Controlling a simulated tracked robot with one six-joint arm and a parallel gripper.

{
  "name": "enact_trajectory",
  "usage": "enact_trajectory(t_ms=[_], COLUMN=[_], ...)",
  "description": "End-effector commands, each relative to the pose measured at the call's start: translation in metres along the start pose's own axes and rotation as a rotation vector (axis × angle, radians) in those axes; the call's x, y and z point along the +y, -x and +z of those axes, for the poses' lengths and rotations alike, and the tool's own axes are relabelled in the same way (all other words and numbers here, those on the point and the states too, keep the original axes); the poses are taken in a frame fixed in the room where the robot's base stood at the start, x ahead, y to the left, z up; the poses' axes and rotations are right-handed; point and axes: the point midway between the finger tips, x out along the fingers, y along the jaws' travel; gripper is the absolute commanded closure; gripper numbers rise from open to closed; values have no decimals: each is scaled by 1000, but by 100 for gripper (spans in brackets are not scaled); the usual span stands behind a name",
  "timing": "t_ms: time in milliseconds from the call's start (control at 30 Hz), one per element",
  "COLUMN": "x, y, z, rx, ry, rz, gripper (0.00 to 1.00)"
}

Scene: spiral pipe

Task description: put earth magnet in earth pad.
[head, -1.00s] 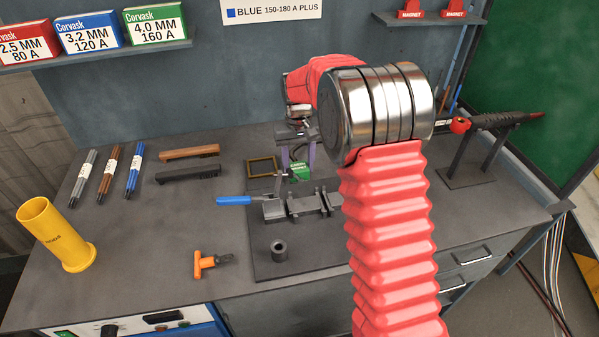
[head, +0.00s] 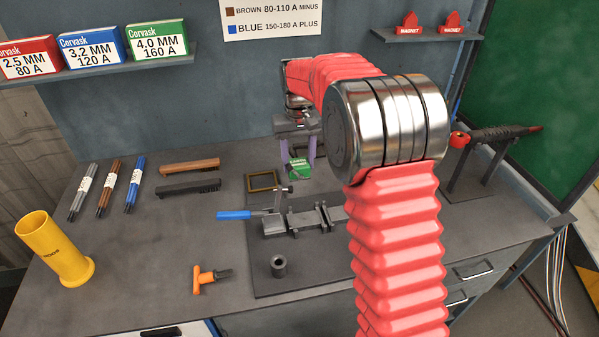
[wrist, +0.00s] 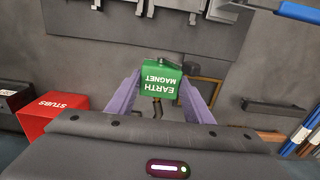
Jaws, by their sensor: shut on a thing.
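The green earth magnet (head: 299,169) is a labelled block held between the purple fingers of my gripper (head: 298,150). In the wrist view the magnet (wrist: 161,79) sits between the two fingertips (wrist: 160,90), its EARTH MAGNET label upside down. The earth pad seems to be the flat brass-edged square (head: 263,181) on the bench, just left of the magnet in the head view. In the wrist view part of its frame (wrist: 211,95) shows behind and right of the magnet, partly hidden by a finger. The magnet appears above the bench; its exact height I cannot tell.
A blue-handled clamp fixture (head: 290,220) and a dark cylinder (head: 279,266) lie in front. Brown and black bars (head: 190,167) lie left of the pad. A red STUBS box (wrist: 52,115) shows in the wrist view. A torch on a stand (head: 480,150) is right.

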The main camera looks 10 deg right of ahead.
Motion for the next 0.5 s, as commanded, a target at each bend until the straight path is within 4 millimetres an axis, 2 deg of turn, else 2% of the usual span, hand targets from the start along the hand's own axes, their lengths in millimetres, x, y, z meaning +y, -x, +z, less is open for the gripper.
enact_trajectory(t_ms=[33,200,500], x=[0,0,0], y=[10,26,31], z=[-1,-1,0], rx=[5,4,1], ry=[0,0,0], rz=[0,0,0], gripper=[100,100,100])
